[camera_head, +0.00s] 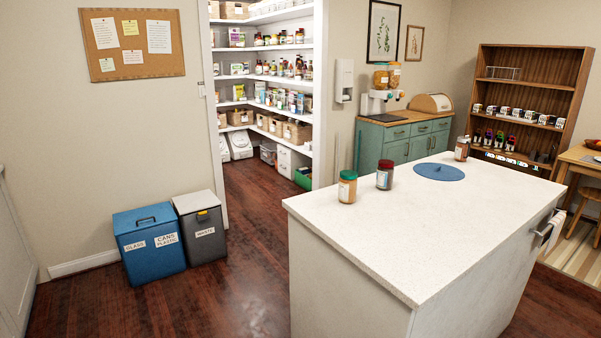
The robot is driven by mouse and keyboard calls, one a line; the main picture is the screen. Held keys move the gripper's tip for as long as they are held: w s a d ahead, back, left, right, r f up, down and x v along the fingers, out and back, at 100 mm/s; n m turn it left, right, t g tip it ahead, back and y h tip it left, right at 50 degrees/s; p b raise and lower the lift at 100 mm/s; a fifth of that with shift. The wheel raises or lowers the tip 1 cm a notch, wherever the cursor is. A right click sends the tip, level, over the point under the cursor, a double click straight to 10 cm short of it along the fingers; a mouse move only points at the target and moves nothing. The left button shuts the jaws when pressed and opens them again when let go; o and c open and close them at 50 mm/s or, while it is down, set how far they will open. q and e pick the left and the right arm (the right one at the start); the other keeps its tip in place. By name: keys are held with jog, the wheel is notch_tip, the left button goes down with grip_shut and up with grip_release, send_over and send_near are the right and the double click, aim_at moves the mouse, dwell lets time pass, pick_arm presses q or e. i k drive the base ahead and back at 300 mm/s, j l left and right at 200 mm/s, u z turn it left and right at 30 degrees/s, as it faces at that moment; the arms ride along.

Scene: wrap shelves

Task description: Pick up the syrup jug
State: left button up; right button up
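On the white island countertop (420,225) stand a tan jar with a green lid (347,187), a dark jar with a red lid (385,175) and a small brownish container (462,148) with a pale label. The small container is at the far end, past a round blue mat (438,172). I cannot tell whether any of these is the syrup jug; the labels are too small to read. Neither of my grippers is in view.
A pantry with full shelves (265,50) opens at the back. A blue bin (149,243) and a grey bin (202,228) stand by the left wall. A green cabinet (397,150) and wooden shelf unit (530,85) stand behind the island. The wooden floor (235,285) left of the island is clear.

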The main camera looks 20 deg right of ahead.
aim_at(463, 145)
jog(key=i+j+u, duration=0.1)
jog(key=i+u, duration=0.2)
jog(key=i, duration=0.6)
jog(key=i+l+u, duration=0.1)
jog(key=i+u, duration=0.2)
jog(key=i, duration=0.6)
jog(key=i+z, duration=0.1)
jog(key=i, duration=0.5)
jog(key=i+z, duration=0.15)
jog(key=i, duration=0.45)
jog(key=i+j+z, duration=0.1)
jog(key=i, duration=0.5)
jog(key=i+l+z, duration=0.15)
jog(key=i+z, duration=0.15)
jog(key=z, duration=0.15)
jog(key=i+z, duration=0.7)
jog(key=z, duration=0.15)
jog(key=i+j+z, duration=0.25)
jog(key=z, duration=0.2)
jog(key=i+l, duration=0.1)
jog(key=i, duration=0.5)
jog(key=i+l, duration=0.1)
jog(key=i, duration=0.55)
jog(key=i+j+z, duration=0.3)
jog(key=i, duration=0.2)
jog(key=i+j+z, duration=0.25)
jog(key=i, duration=0.25)
jog(key=z, duration=3.35)
